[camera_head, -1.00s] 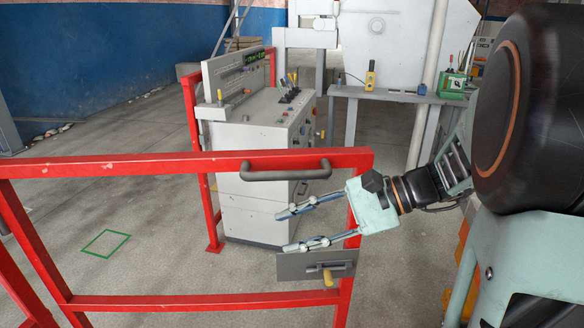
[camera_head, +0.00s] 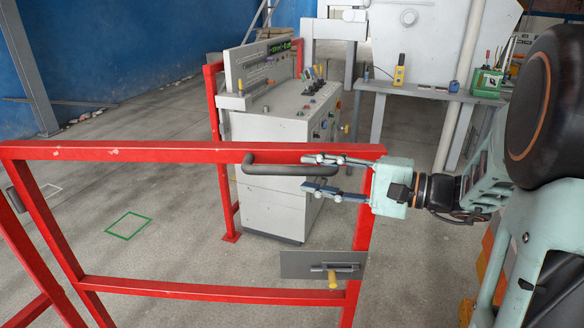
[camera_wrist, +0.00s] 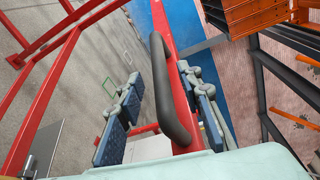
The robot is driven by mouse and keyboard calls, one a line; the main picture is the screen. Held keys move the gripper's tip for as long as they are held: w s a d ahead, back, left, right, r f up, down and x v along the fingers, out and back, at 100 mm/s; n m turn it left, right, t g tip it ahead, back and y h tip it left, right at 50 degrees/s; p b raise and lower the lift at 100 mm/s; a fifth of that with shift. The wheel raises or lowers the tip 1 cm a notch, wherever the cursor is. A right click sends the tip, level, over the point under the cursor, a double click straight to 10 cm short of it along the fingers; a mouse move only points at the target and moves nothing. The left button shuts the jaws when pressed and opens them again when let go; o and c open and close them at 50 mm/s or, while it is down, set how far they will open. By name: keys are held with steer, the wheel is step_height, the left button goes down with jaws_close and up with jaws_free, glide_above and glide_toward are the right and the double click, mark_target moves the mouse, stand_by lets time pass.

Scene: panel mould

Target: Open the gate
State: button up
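The red gate (camera_head: 120,152) spans the front of the head view, with a dark bar handle (camera_head: 270,169) on its top rail near the right end. A grey latch plate (camera_head: 295,264) with a yellow-tipped lever (camera_head: 332,281) sits lower on the right post. My gripper (camera_head: 309,173) is open at the handle's right end, one finger above and one below it. In the wrist view, the handle (camera_wrist: 167,95) lies between the two spread fingers of my gripper (camera_wrist: 163,88), with gaps visible on both sides. I cannot tell whether the gate is unlatched.
A grey control console (camera_head: 275,125) stands behind the gate. A grey bench (camera_head: 430,93) with a yellow device (camera_head: 399,70) and a green box (camera_head: 487,81) is at the back right. Open floor lies behind the gate to the left, with a green marked square (camera_head: 128,225).

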mark_target(303, 173)
steer(key=x, duration=0.5)
steer(key=shift+w+a+f+p, duration=0.1)
steer(key=shift+w+a+p, duration=0.05)
steer(key=shift+a+p, duration=0.15)
jaws_close()
